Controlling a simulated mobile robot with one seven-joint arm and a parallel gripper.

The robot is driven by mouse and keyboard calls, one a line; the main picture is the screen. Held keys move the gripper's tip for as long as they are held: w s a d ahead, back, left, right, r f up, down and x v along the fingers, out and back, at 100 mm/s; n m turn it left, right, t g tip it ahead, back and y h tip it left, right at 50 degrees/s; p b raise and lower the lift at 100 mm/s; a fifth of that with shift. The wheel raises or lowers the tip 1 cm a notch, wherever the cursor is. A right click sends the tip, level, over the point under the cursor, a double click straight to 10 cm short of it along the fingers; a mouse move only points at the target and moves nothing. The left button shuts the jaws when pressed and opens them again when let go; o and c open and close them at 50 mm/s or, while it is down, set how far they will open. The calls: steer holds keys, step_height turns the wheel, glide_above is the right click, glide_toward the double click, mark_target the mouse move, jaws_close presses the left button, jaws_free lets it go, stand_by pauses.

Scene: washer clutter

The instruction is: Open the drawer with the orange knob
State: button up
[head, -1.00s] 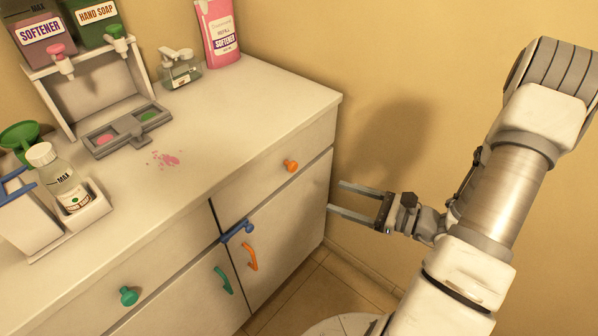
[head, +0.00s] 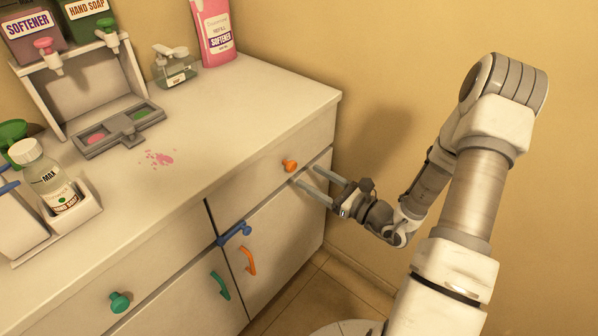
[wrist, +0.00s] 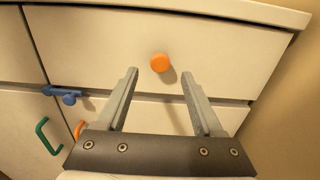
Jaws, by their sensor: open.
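The orange knob (head: 290,166) sits on the front of the upper right drawer (head: 262,178), which is closed. The knob also shows in the wrist view (wrist: 160,63), above and between my fingertips. My gripper (head: 308,178) is open and empty, its two fingers pointing toward the drawer front. In the wrist view my gripper (wrist: 160,84) has its fingers spread on either side of the knob's line, with the tips lower in the picture than the knob. I cannot tell how far the tips are from the drawer front.
Below the drawer is a door with an orange handle (head: 248,261). A blue latch (head: 235,232) sits at its upper left corner. A green knob (head: 120,302) and a green handle (head: 220,286) are farther left. Bottles and dispensers stand on the countertop (head: 230,110). A wall stands at right.

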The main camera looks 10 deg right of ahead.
mark_target(294, 167)
steer(key=x, duration=0.5)
steer(key=shift+w+b, duration=0.1)
steer(key=shift+b, duration=0.2)
jaws_close()
stand_by(1.1)
